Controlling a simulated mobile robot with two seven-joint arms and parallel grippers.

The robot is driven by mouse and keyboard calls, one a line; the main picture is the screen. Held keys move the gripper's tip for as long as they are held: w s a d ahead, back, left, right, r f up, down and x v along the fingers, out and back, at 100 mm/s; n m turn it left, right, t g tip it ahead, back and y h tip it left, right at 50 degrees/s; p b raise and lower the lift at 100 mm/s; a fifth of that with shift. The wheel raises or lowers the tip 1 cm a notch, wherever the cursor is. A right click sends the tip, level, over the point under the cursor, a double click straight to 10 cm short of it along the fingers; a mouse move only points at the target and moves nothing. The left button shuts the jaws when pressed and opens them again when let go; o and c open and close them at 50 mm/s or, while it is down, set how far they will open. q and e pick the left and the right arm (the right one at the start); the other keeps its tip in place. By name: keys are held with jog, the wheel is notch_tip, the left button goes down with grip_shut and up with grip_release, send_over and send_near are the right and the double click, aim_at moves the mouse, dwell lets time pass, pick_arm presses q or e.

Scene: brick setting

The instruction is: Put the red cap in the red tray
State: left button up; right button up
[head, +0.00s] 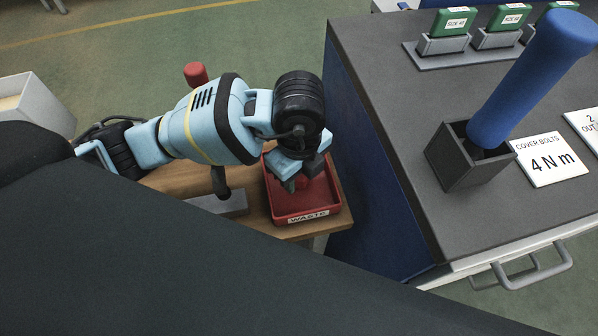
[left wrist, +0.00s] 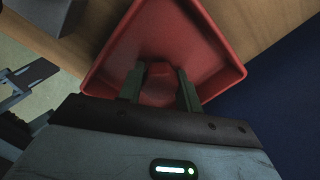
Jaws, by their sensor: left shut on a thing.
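The red tray (head: 330,208) has a WASTE label on its front and sits on a wooden table. My left gripper (head: 303,181) is over the tray, pointing down into it. In the left wrist view, my left gripper (left wrist: 161,88) is shut on the red cap (left wrist: 159,80), which sits between the two fingers. The tray's walls (left wrist: 212,55) surround the cap in that view. I cannot tell whether the cap touches the tray floor. My right gripper is not in view.
A dark workbench (head: 400,120) stands close to the tray's right. It carries a blue cylinder (head: 530,80) in a dark square holder (head: 465,175), a torque card (head: 548,160) and several green boxes (head: 452,22). A red-topped object (head: 196,74) stands partly hidden behind my left arm.

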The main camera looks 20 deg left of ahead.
pick_arm(q)
jog(key=shift+f, duration=0.15)
jog(key=o, duration=1.1)
notch_tip(320, 180, up, 11)
jog(key=shift+f+p, duration=0.1)
jog(key=shift+p, duration=0.95)
jog(key=shift+r, duration=0.8)
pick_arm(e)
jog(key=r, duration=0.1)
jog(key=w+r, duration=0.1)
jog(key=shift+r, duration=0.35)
pick_arm(q)
jog(key=shift+f, duration=0.1)
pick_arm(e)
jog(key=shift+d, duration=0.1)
